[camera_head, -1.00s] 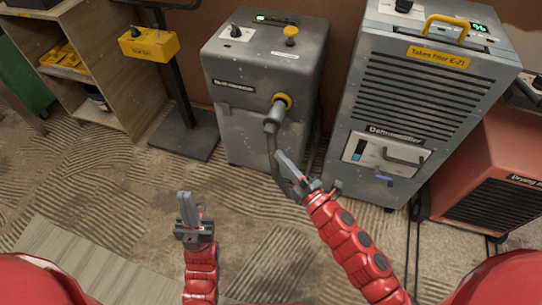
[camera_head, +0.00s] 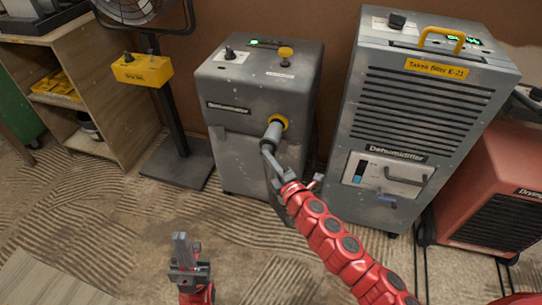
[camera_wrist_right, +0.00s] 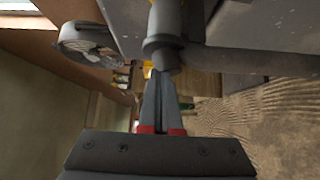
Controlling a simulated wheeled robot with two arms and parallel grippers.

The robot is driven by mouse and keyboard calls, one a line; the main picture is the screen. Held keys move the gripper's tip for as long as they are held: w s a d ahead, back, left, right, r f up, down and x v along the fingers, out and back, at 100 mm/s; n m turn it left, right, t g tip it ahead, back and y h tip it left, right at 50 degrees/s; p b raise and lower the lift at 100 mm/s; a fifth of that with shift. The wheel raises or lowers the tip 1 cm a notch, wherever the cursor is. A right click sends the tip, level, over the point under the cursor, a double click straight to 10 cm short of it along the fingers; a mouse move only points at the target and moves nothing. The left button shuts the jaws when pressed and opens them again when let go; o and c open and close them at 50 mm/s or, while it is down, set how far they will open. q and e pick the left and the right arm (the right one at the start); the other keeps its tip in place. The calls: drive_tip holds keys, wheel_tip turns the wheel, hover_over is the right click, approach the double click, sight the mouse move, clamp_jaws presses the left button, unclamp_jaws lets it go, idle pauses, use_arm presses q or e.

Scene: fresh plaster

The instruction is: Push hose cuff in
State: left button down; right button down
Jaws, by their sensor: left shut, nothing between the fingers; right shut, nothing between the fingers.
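The grey hose cuff (camera_head: 271,136) sits at the yellow-ringed port (camera_head: 280,121) on the front of the grey machine (camera_head: 225,150), angled down and left. It also shows in the right wrist view (camera_wrist_right: 165,42). My right gripper (camera_head: 266,151) is shut and empty, its fingertips at the lower end of the cuff. In the right wrist view the closed fingertips (camera_wrist_right: 163,76) reach the cuff's end; I cannot tell if they touch. The hose below is mostly hidden behind my right arm. My left gripper (camera_head: 181,241) is shut and empty, low over the carpet.
A larger grey dehumidifier (camera_head: 425,120) stands to the right, with a red dryer (camera_head: 500,195) beyond it. A fan stand with a yellow box (camera_head: 142,69) and a wooden shelf (camera_head: 120,120) are on the left. The carpet (camera_head: 120,215) in front is clear.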

sight(276, 141)
drive_tip(key=shift+w+d, duration=0.3)
drive_tip(key=shift+w, duration=0.6)
drive_tip(key=w, duration=0.2)
drive_tip(key=w+d, duration=0.1)
drive_tip(key=w, duration=0.1)
drive_tip(key=shift+d, duration=0.2)
drive_tip(key=shift+w+d+r, duration=0.1)
drive_tip(key=shift+w, duration=0.05)
drive_tip(key=shift+p, duration=0.3)
